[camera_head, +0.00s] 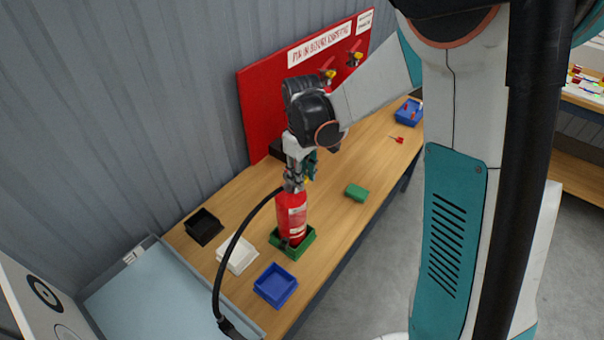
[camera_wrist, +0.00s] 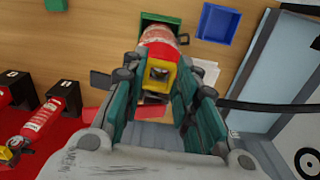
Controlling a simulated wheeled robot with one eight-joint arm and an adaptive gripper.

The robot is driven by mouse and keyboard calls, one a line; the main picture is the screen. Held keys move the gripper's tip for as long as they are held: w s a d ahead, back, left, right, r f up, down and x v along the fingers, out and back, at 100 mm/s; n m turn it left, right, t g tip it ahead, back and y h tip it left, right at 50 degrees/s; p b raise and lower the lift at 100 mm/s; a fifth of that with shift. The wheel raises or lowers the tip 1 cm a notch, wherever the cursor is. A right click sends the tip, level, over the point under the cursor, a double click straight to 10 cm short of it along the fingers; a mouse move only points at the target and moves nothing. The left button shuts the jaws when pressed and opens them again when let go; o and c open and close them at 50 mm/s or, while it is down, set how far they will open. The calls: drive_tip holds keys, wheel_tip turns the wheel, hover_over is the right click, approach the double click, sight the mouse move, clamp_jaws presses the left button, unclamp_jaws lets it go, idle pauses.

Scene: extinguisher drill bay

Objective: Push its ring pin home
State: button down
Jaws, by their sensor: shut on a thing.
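A red fire extinguisher (camera_head: 291,216) stands upright in a green tray (camera_head: 309,241) on the wooden table. My gripper (camera_head: 296,176) is at its top from above. In the wrist view the fingers lie on both sides of the extinguisher's yellow head (camera_wrist: 158,62), and the gripper is shut on the head. The red body and label (camera_wrist: 160,36) show beyond it. A black hose (camera_head: 233,245) curves from its top down to the left. I cannot make out the ring pin; the fingers hide much of the head.
Black (camera_head: 203,227), white (camera_head: 247,263) and blue (camera_head: 274,302) trays stand around the green tray. A green block (camera_head: 357,192), a small red item (camera_head: 396,139) and a blue bin (camera_head: 408,112) lie farther along. A red board (camera_head: 256,105) with other extinguishers stands behind.

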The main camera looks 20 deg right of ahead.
idle(0.3)
drive_tip(key=c, duration=1.2)
unclamp_jaws()
drive_tip(key=shift+r, duration=0.1)
